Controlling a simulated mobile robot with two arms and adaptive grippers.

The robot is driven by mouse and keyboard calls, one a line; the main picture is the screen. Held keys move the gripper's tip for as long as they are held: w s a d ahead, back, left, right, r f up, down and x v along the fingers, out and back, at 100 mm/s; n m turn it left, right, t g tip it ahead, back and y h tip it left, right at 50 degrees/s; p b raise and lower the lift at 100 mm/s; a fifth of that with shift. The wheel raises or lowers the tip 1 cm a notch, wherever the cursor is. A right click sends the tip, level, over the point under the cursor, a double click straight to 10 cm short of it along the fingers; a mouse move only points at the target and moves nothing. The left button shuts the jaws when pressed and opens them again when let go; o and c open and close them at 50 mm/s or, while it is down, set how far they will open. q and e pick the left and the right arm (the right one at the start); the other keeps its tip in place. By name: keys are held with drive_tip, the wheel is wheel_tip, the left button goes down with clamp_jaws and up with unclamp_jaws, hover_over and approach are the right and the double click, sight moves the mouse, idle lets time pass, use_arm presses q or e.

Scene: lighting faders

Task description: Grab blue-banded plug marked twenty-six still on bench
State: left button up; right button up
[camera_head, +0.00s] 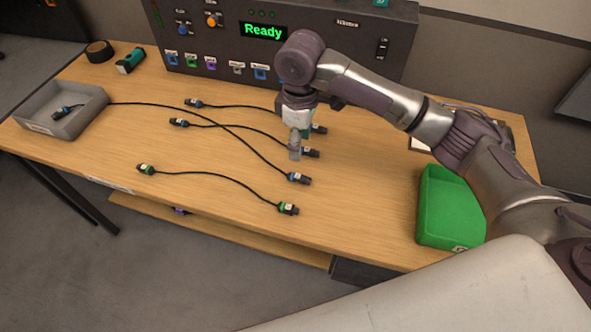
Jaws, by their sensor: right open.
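Several cables with banded plugs lie on the wooden bench (350,215). A blue-banded plug (300,178) lies at the bench's middle; its long cable runs left to a blue-banded plug (66,111) in the grey tray (88,112). Other blue-banded plugs lie farther back, one at the rear (193,103) and one just nearer (179,122). Plug numbers are too small to read. My right gripper (295,155) is open and points down, just behind the middle blue-banded plug and beside a dark plug (311,153). My left gripper is out of view.
A green-banded cable has plugs at its left end (146,169) and right end (289,209). A panel (225,45) showing "Ready" stands at the back. A green case (440,205) sits at right. A black roll (100,51) and green-black item (131,60) lie back left.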

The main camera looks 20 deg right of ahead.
sight(298, 175)
drive_tip(key=f, duration=0.3)
drive_tip(key=shift+s+f, duration=0.3)
drive_tip(key=shift+s, duration=0.1)
drive_tip(key=shift+w+f, duration=0.2)
drive_tip(key=shift+f, duration=1.25)
drive_tip(key=shift+s+a+f+p, duration=0.15)
drive_tip(key=shift+f+p, duration=0.15)
drive_tip(key=shift+f, duration=0.45)
wheel_tip(298, 175, down, 3)
drive_tip(key=shift+r, duration=0.2)
drive_tip(key=shift+f, duration=0.55)
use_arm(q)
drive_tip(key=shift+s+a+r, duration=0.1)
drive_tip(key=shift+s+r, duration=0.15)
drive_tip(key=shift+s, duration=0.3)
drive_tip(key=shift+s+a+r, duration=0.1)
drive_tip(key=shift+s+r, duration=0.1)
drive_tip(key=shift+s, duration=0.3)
use_arm(e)
clamp_jaws()
